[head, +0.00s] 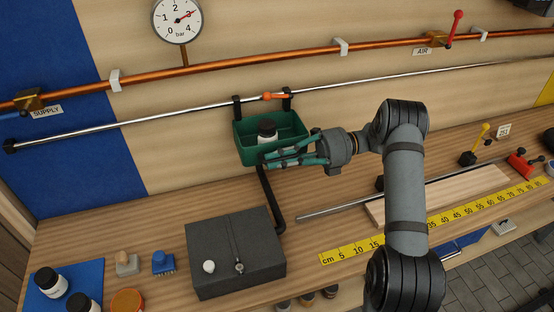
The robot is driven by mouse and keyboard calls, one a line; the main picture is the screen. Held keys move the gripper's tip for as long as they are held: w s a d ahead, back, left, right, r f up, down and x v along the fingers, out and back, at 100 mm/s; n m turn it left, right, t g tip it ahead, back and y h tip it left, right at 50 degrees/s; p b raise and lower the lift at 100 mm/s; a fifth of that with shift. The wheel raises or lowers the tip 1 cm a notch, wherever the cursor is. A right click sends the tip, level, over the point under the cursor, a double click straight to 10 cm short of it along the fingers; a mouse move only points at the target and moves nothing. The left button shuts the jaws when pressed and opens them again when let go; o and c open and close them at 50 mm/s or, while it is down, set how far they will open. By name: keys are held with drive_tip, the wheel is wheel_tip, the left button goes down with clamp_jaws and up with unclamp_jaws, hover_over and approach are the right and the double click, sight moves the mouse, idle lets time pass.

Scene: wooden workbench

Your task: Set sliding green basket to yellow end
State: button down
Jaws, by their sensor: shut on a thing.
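The green basket (243,150) hangs by two black hooks from a long silver rail (180,114), left of the rail's middle. It holds a dark-capped white jar (267,138). The yellow end is a yellow panel (546,88) at the far right of the wall; a blue panel (75,100) covers the left end. My gripper (270,157) reaches in from the right, its teal fingers at the basket's front right side. It is shut on the basket, though its fingers hide the exact contact. An orange piece (272,97) sits on the rail between the hooks.
A copper pipe (230,65) with a gauge (177,18) runs above the rail. Below are a dark box (235,260), a black bent tube (268,200), a wooden board (465,190) and a yellow ruler (352,251).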

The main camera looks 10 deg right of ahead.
drive_tip(key=shift+s+f, duration=0.1)
drive_tip(key=c, duration=1.8)
unclamp_jaws()
drive_tip(key=shift+c, duration=0.2)
drive_tip(key=o, duration=0.8)
drive_tip(key=r, duration=0.6)
drive_tip(key=w+r, duration=0.1)
drive_tip(key=r, duration=0.2)
drive_tip(key=shift+c, duration=0.2)
drive_tip(key=o, duration=0.5)
drive_tip(key=shift+w+a+r, duration=0.1)
drive_tip(key=shift+r, duration=0.6)
drive_tip(key=s+d+f+g+h, duration=0.1)
drive_tip(key=s+f+h, duration=0.15)
drive_tip(key=f, duration=0.25)
drive_tip(key=shift+n+y, duration=0.25)
drive_tip(key=shift+n, duration=0.05)
drive_tip(key=shift+s+d+f+p+v, duration=0.15)
drive_tip(key=shift+s+f+p+v, duration=0.15)
drive_tip(key=shift+p+v, duration=1.5)
drive_tip(key=shift+s+d+f+p+v, duration=0.15)
drive_tip(key=shift+f+p+v, duration=0.25)
drive_tip(key=shift+p+v, duration=1.45)
drive_tip(key=shift+s+d+f+p+v, duration=0.1)
drive_tip(key=shift+s+f+p+v, duration=0.25)
drive_tip(key=shift+p+v, duration=1.45)
drive_tip(key=shift+w+d+b, duration=0.15)
drive_tip(key=shift+d+b, duration=0.2)
drive_tip(key=shift+d, duration=0.05)
